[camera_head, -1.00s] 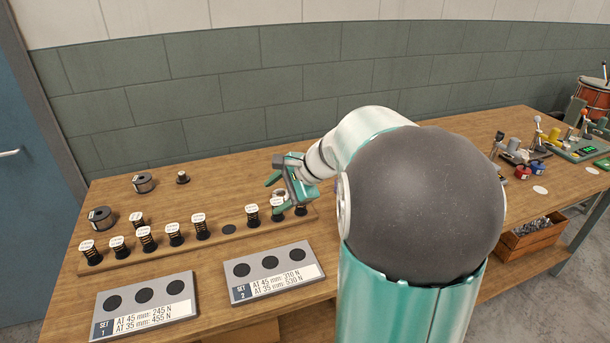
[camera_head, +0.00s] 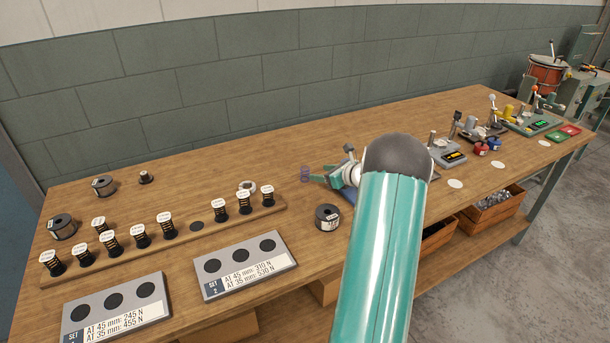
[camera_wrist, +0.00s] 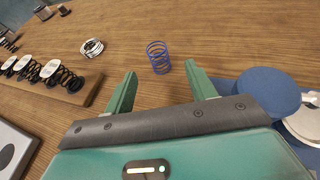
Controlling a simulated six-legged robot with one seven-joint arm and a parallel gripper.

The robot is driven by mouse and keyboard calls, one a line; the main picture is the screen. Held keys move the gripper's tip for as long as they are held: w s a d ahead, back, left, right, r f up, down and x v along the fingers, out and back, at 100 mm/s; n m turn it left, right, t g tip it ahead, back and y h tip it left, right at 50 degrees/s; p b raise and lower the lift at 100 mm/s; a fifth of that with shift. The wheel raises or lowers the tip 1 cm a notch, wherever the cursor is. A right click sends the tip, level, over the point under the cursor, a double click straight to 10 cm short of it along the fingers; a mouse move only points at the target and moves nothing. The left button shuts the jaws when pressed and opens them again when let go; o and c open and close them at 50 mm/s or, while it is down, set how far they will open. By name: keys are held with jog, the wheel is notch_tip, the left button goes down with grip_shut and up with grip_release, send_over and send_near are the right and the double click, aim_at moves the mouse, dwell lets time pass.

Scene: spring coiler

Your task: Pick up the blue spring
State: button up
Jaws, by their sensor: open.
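The blue spring (camera_wrist: 158,57) is a small open wire coil on the wooden bench in the wrist view. It also shows in the head view as a small purplish coil (camera_head: 305,173) just left of my gripper. My gripper (camera_wrist: 161,70) is open and empty. Its two green fingers point toward the spring, which sits just beyond the fingertips and roughly between their lines, apart from both. In the head view my gripper (camera_head: 318,173) is low over the bench, partly hidden by my arm.
A wooden rack (camera_head: 185,236) of black springs with white tops stands left. A metal ring (camera_head: 247,187) lies behind it. A dark spool (camera_head: 328,217) stands nearer the front. A round blue piece (camera_wrist: 268,92) is right of my fingers. Grey set plates (camera_head: 246,262) lie in front.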

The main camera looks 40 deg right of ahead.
aim_at(305, 172)
jog(key=x, duration=0.8)
jog(key=shift+w+a+f, duration=0.15)
jog(key=shift+w+f, duration=0.05)
jog(key=shift+w, duration=0.05)
jog(key=c, duration=1.1)
